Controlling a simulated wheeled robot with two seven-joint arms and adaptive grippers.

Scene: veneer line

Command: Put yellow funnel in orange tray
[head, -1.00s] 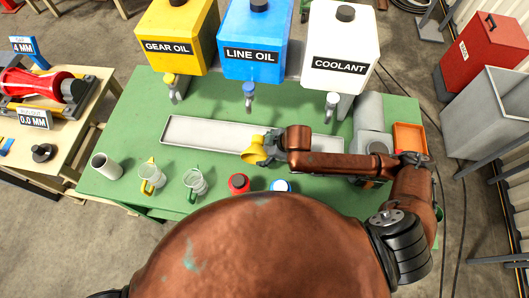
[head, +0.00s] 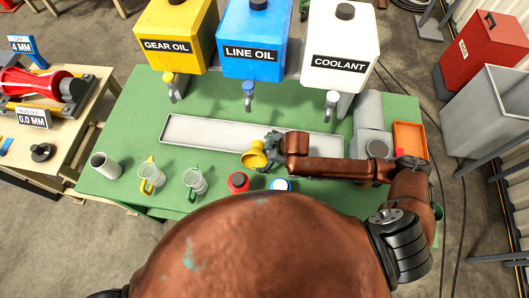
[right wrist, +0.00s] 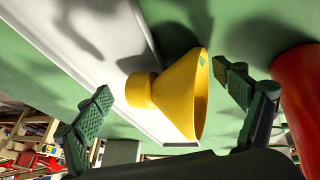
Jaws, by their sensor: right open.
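The yellow funnel (head: 254,155) is at the front edge of the grey-white trough, in the middle of the green table. My right gripper (head: 269,146) is right beside it, on its right in the head view. In the right wrist view the funnel (right wrist: 178,95) shows between the two spread fingers of the right gripper (right wrist: 165,92), its wide mouth toward the right finger. The fingers look apart from it. The orange tray (head: 410,128) is at the table's right end, partly hidden by my right arm. My left gripper is not in view.
The long trough (head: 200,131) lies behind the funnel. A red-topped container (head: 238,182), a blue-topped one (head: 281,185) and clear jugs (head: 194,181) stand along the front edge. Oil and coolant tanks (head: 258,40) with taps overhang the back. A grey machine (head: 370,125) stands left of the tray.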

